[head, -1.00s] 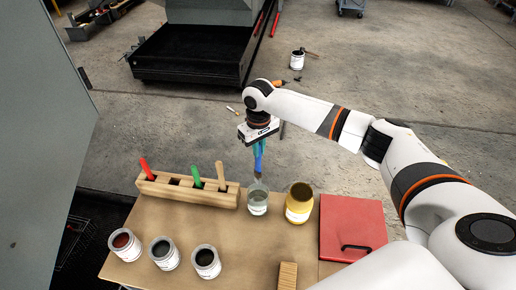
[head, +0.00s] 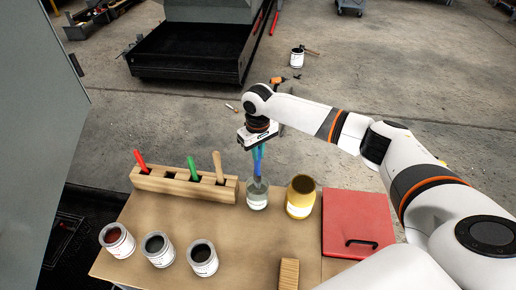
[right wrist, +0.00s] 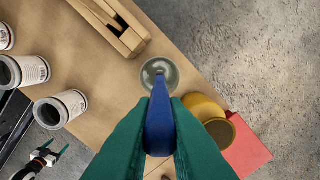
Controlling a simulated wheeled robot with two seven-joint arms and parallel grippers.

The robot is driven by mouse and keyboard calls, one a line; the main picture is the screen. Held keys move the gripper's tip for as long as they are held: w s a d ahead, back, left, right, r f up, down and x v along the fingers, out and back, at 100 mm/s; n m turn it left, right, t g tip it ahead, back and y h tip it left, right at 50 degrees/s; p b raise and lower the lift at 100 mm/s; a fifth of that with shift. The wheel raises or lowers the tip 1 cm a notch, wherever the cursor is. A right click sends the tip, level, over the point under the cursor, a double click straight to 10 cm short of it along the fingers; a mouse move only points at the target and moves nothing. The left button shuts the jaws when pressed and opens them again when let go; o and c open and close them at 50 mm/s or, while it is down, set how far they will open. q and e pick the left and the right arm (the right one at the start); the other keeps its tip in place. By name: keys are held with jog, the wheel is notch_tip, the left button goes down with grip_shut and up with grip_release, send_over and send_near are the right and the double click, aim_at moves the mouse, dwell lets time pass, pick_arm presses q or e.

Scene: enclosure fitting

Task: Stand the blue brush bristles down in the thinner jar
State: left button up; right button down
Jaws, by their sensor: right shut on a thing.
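My right gripper (right wrist: 160,140) is shut on the blue brush (right wrist: 159,115), with its green fingers on either side of the handle. In the head view the blue brush (head: 257,160) hangs nearly upright, bristles down, from the right gripper (head: 257,147). Its lower end is at the mouth of the clear thinner jar (head: 257,197); I cannot tell how far inside it is. The jar also shows in the right wrist view (right wrist: 150,82), just ahead of the handle. My left gripper (right wrist: 53,150) shows small at the lower left of the right wrist view, with its fingers apart and empty.
A wooden holder (head: 170,185) with red, green and plain-handled brushes stands left of the jar. A yellow can (head: 299,207) is close on its right, then a red case (head: 350,208). Three open paint cans (head: 160,255) and a wooden block (head: 289,274) are nearer.

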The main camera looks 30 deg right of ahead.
aim_at(258, 175)
jog(key=shift+f+b, duration=0.9)
jog(key=shift+f, duration=1.9)
jog(key=c, duration=1.4)
grip_release()
jog(key=shift+o, duration=0.2)
jog(key=shift+r, duration=0.1)
notch_tip(258, 175, up, 12)
jog(key=shift+f+b, duration=0.1)
jog(key=shift+b, duration=0.85)
